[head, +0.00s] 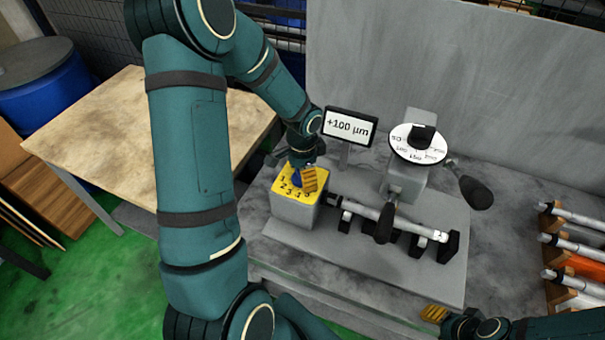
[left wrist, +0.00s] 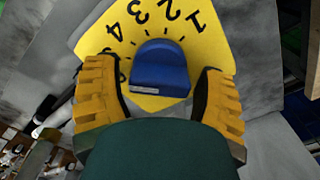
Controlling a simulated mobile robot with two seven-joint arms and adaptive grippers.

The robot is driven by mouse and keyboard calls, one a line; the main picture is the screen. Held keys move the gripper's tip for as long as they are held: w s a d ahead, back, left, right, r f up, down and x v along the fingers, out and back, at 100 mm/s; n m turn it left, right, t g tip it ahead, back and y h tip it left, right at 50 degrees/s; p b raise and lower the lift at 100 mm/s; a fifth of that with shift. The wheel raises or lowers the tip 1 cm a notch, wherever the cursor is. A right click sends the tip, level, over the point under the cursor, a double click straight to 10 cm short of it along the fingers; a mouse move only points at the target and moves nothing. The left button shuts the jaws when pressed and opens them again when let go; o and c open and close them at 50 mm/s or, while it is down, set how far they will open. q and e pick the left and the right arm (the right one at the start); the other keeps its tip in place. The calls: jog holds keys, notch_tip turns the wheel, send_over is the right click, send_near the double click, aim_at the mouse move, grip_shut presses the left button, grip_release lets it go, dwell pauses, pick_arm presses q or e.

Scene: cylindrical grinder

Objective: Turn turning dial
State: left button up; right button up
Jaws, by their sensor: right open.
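The yellow dial face (head: 283,191) with black numbers sits on top of a grey block. Its blue knob (left wrist: 160,68) is in the middle of the face in the left wrist view; in the head view it is mostly hidden by my left gripper (head: 304,180). My left gripper, also in the left wrist view (left wrist: 160,95), is open, with one ribbed yellow finger on each side of the knob and gaps showing between. My right gripper (head: 437,314) is open and empty at the bottom right, in front of the machine's base.
A display (head: 350,127) reading +100 µm stands behind the dial. A round white scale (head: 417,145) with a black knob is on the machine to the right. A metal shaft (head: 390,217) lies in front. A rack of shafts (head: 573,240) is far right; a wooden table (head: 110,130) is left.

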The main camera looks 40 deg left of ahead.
dwell(0.3)
pick_arm(q)
notch_tip(320, 180, up, 12)
dwell(0.5)
dwell(0.5)
